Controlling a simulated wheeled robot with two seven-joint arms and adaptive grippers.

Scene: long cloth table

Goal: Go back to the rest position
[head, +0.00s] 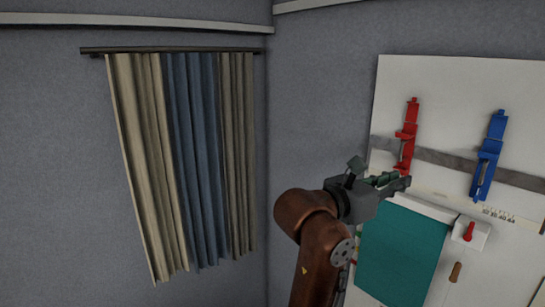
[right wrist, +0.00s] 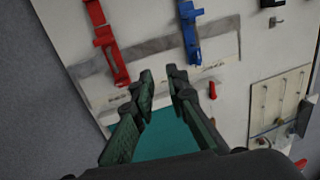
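My right gripper (head: 390,182) is in front of the white board in the head view, below the red holder, with its arm coming up from the bottom. In the right wrist view its two dark green fingers (right wrist: 160,79) stand apart with nothing between them. I cannot tell how far the fingertips are from the board. My left gripper and left arm are not in view.
The white board (head: 432,88) carries a red holder (head: 406,140), a blue holder (head: 488,158) and a teal panel (head: 402,250). Striped curtains (head: 190,160) hang on the grey wall at left. The space before the curtains looks clear.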

